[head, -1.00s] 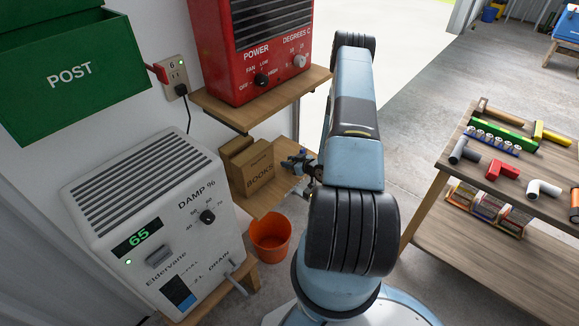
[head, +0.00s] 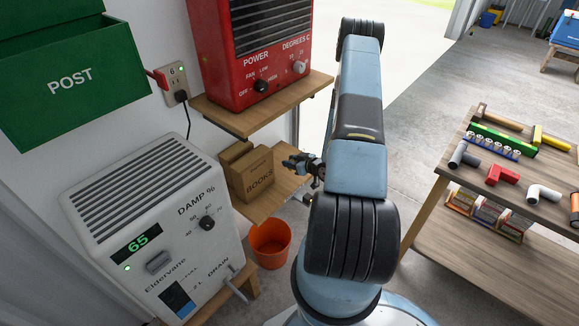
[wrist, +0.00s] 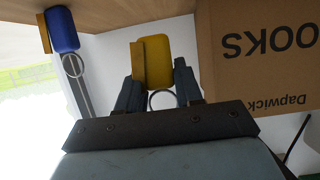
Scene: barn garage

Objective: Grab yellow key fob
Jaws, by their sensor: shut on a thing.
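The yellow key fob (wrist: 154,62) is upright between the two fingers of my gripper (wrist: 158,85) in the wrist view, with its metal ring (wrist: 161,99) showing below. The gripper is shut on it. The fob's upper end is close to the wooden shelf (wrist: 120,14), and I cannot tell if a gap separates them. In the head view my gripper (head: 303,165) is over the right part of the lower shelf (head: 278,196), right of the cardboard box. The fob cannot be made out there.
A blue fob (wrist: 63,30) with a ring is at the wrist view's upper left. The BOOKS box (wrist: 262,60) is close on the right. The upper shelf (head: 262,108) with the red heater (head: 262,50) is above my gripper. An orange bucket (head: 270,245) stands below.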

